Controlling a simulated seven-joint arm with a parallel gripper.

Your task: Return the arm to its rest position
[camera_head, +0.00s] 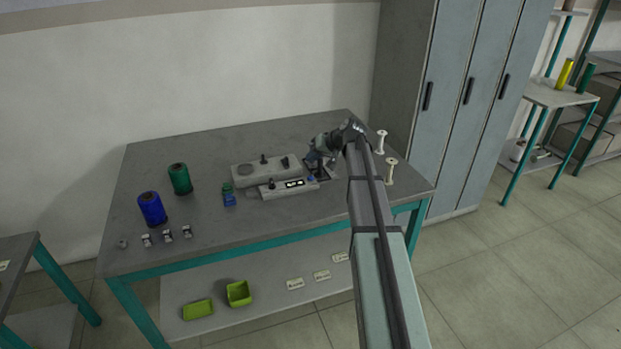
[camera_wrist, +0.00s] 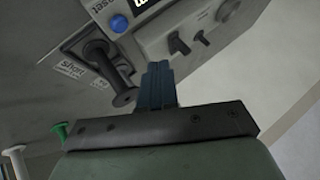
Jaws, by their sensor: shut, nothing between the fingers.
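My gripper (camera_head: 317,158) is at the right end of the grey winding machine (camera_head: 265,172), above the table, with my arm reaching in from the lower right. In the wrist view the dark blue fingers (camera_wrist: 158,80) are shut together with nothing between them. A black peg (camera_wrist: 105,75) stands beside a label reading "short", left of the fingers. The fingertips look close to the machine; I cannot tell whether they touch it.
On the table (camera_head: 230,235) stand a blue spool (camera_head: 152,209), a green spool (camera_head: 180,179), a small blue bottle-like item (camera_head: 229,196) and several small bobbins (camera_head: 167,236). Grey lockers (camera_head: 455,100) rise behind right. Green bins (camera_head: 239,293) sit below.

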